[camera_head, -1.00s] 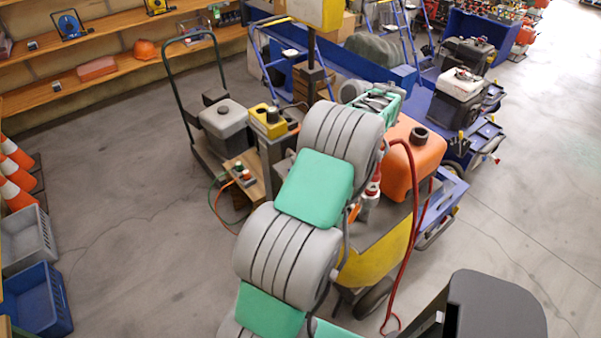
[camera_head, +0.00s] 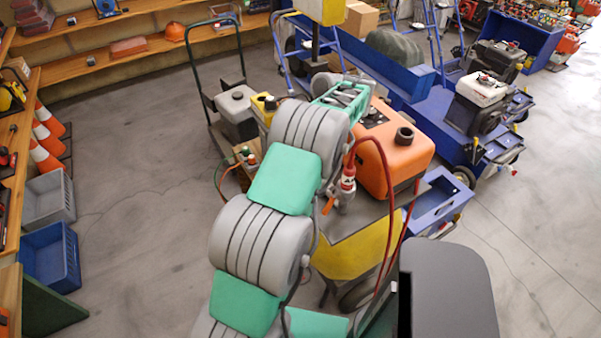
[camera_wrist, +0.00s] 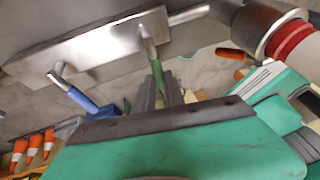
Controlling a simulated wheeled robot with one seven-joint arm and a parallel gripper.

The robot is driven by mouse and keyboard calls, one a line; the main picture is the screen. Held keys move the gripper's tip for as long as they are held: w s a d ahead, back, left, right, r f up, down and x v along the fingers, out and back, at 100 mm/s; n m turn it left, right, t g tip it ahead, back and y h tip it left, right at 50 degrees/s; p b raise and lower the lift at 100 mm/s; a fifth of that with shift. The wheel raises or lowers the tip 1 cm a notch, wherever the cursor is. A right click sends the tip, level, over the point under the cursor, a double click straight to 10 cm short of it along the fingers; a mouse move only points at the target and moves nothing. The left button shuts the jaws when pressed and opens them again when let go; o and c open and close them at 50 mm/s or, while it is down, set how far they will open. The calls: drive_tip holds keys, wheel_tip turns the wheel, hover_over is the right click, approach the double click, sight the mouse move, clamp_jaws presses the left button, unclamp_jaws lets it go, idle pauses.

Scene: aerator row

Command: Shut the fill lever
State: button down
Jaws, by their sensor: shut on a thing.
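In the wrist view two levers stick out from a shiny metal plate (camera_wrist: 90,48). One has a green handle (camera_wrist: 157,72), the other a blue handle (camera_wrist: 82,99). My gripper (camera_wrist: 161,90) has its dark fingers closed around the lower end of the green handle. No label shows which lever is the fill lever. An orange handle (camera_wrist: 231,53) shows beside a metal pipe to the right. In the head view my arm hides the fingers and the levers. An orange handle (camera_head: 328,205) there sits by a red and white hose fitting (camera_head: 347,180).
An orange tank (camera_head: 393,152) stands close right of my arm on a yellow cart (camera_head: 355,248). A red hose (camera_head: 383,160) loops beside it. Blue carts (camera_head: 440,200) stand to the right. Cones (camera_head: 47,135) and crates (camera_head: 52,257) line the left. Grey floor (camera_head: 140,190) between is clear.

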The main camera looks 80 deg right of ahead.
drive_tip(key=shift+s, duration=0.1)
drive_tip(key=c, duration=1.4)
unclamp_jaws()
drive_tip(key=shift+r, duration=0.1)
